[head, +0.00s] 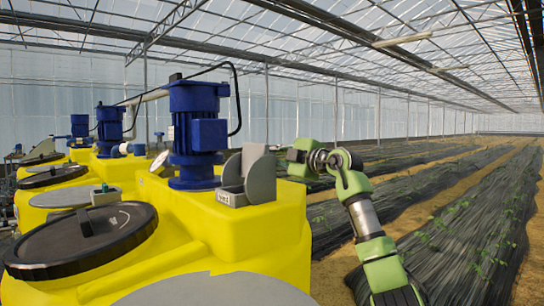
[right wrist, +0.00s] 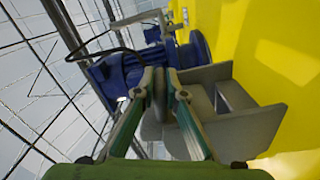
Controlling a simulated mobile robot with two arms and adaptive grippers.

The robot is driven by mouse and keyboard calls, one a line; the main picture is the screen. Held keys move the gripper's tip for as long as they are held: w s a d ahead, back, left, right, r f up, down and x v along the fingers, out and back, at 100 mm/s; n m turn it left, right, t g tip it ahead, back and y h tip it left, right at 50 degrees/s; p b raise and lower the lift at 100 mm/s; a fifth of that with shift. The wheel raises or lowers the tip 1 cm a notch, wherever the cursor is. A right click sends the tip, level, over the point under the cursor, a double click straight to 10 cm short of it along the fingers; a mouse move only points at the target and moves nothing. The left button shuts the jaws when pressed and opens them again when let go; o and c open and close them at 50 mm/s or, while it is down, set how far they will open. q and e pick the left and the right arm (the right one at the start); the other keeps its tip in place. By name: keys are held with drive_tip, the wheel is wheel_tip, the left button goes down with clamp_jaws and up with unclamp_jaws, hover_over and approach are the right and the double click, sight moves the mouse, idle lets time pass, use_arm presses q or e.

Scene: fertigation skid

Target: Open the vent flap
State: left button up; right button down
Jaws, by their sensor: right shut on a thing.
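The grey vent (head: 231,195) sits on the yellow tank top, beside a blue motor. The vent's grey plates also show in the right wrist view (right wrist: 240,132). In the right wrist view my right gripper (right wrist: 160,82) is shut on a grey plate edge, which appears to be the flap. My left gripper is in neither view.
The blue motor (head: 195,130) stands close left of the vent, with a black cable looping above it. A black round lid (head: 80,240) lies on the yellow tank (head: 265,230) at front left. Planting rows (head: 460,220) lie open to the right.

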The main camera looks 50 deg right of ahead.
drive_tip(key=shift+a+r, duration=0.1)
drive_tip(key=shift+r, duration=0.05)
drive_tip(key=c, duration=2.3)
unclamp_jaws()
drive_tip(key=shift+o, duration=1.1)
drive_tip(key=shift+w+a, duration=0.2)
drive_tip(key=shift+s+d, duration=0.2)
drive_tip(key=shift+s, duration=0.2)
drive_tip(key=s+a, duration=0.1)
drive_tip(key=s, duration=1)
drive_tip(key=shift+a, duration=0.3)
drive_tip(key=shift+s, duration=0.1)
